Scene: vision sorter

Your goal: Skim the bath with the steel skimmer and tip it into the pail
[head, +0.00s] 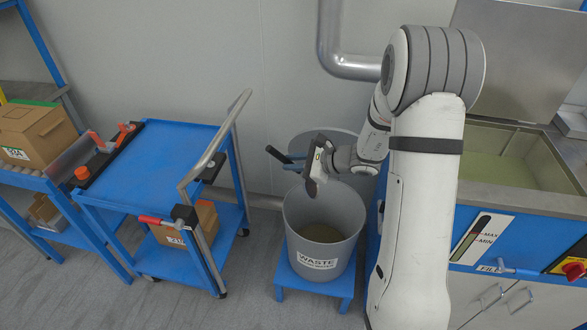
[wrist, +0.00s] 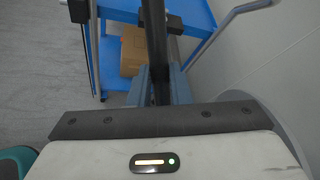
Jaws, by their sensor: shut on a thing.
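My gripper (head: 286,159) is above the left rim of the grey pail marked WASTE (head: 348,232) and points left. In the wrist view its fingers (wrist: 160,80) are shut on a long dark bar, which looks like the handle of the skimmer (wrist: 154,35). The bar runs up out of the top of that picture. The pail stands upright on a blue stand, with some dull brownish matter low inside. The bath (head: 510,160) at the right holds pale green liquid; my arm hides its left part.
A blue trolley (head: 165,150) with a curved rail (head: 215,150) stands left of the pail. Cartons (head: 35,132) lie on the shelf at the far left. The bath's raised lid (head: 515,60) is at the back right.

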